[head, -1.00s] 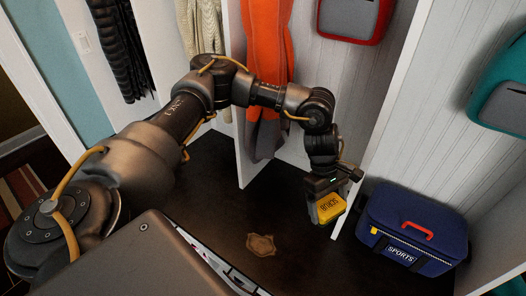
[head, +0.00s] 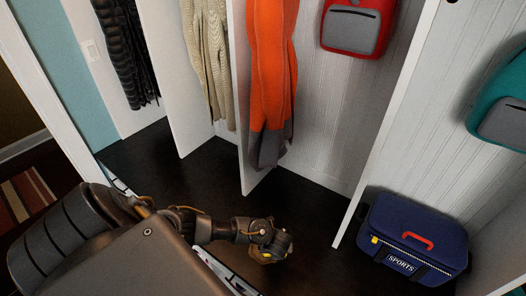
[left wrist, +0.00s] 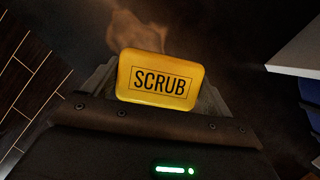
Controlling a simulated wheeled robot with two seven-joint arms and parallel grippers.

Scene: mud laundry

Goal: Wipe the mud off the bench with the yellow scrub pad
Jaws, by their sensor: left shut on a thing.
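The yellow scrub pad (left wrist: 160,78), marked SCRUB, is held in my left gripper (left wrist: 156,92), with a finger on each side of it. In the head view my left gripper (head: 270,250) is low over the front of the dark bench (head: 205,172), and only a small bit of yellow shows. A light brown mud patch (left wrist: 130,36) lies on the bench just beyond the pad in the left wrist view. I cannot tell whether the pad touches the bench. My right gripper is not in view.
A blue sports bag (head: 417,236) sits on the bench at right, beside a white divider (head: 376,140). An orange garment (head: 268,75) hangs behind the hand, with a red bag (head: 352,25) to its right. The bench behind the hand is clear.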

